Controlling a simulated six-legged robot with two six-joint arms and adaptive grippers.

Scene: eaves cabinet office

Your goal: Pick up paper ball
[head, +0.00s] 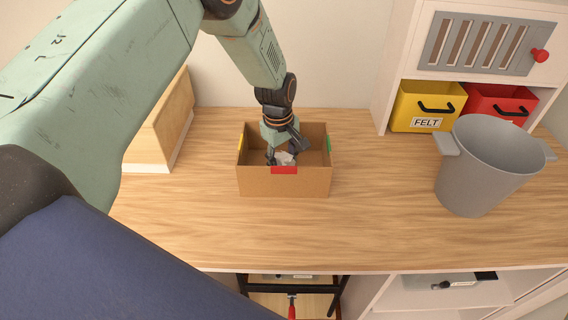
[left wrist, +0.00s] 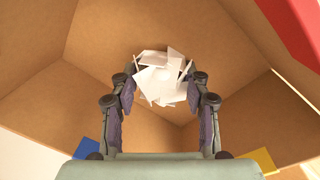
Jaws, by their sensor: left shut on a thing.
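The paper ball (head: 284,158) is white and crumpled. It is inside an open cardboard box (head: 284,184) on the wooden counter. My left gripper (head: 284,152) reaches down into the box from above and is shut on the paper ball. In the left wrist view the paper ball (left wrist: 162,78) sits between the two fingertips of my left gripper (left wrist: 162,92), with the box walls (left wrist: 100,40) around it. In the head view the fingers and the box front hide part of the ball. My right gripper is not in view.
The box has coloured tabs on its walls, red (head: 284,170) in front. A grey bin (head: 478,180) stands on the right of the counter (head: 380,230). Yellow (head: 426,106) and red (head: 500,103) bins sit in the cabinet behind. The counter between box and grey bin is clear.

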